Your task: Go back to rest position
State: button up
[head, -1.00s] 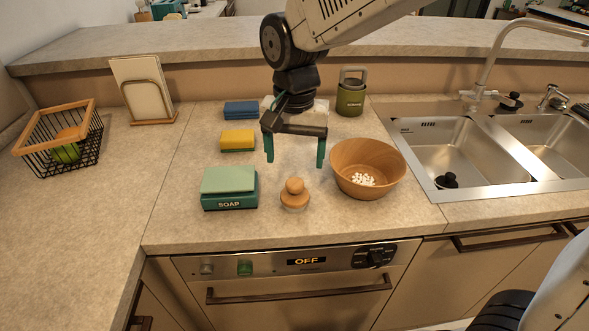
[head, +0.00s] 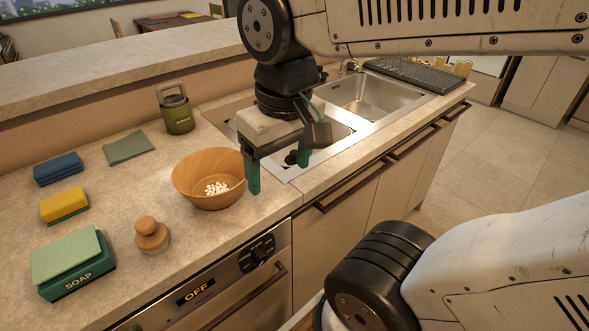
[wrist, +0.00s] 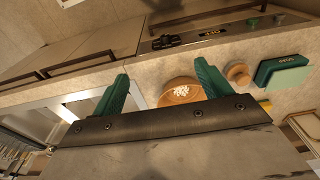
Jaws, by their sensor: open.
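My gripper (head: 279,175) is open and empty, with its two green fingers pointing down. In the head view it hangs above the counter's front part, between the wooden bowl and the sink. In the wrist view my gripper (wrist: 160,88) shows its fingers spread apart with nothing between them. The wooden bowl (head: 197,172) holds several small white pieces and stands just left of the gripper; it also shows in the wrist view (wrist: 172,98).
A wooden-knobbed brush (head: 151,235), soap box (head: 72,268), yellow sponge (head: 64,204), blue sponge (head: 58,168), green cloth (head: 129,147) and green bottle (head: 177,112) stand on the counter. The sink (head: 367,95) lies behind the gripper. Open floor (head: 480,160) is at right.

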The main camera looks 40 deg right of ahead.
jog(key=shift+s+d+f, duration=0.15)
jog(key=shift+s+d, duration=0.1)
jog(key=shift+s, duration=0.35)
jog(key=shift+s+d+f, duration=0.15)
jog(key=shift+s+d, duration=0.1)
jog(key=shift+s, duration=0.3)
jog(key=shift+o, duration=0.3)
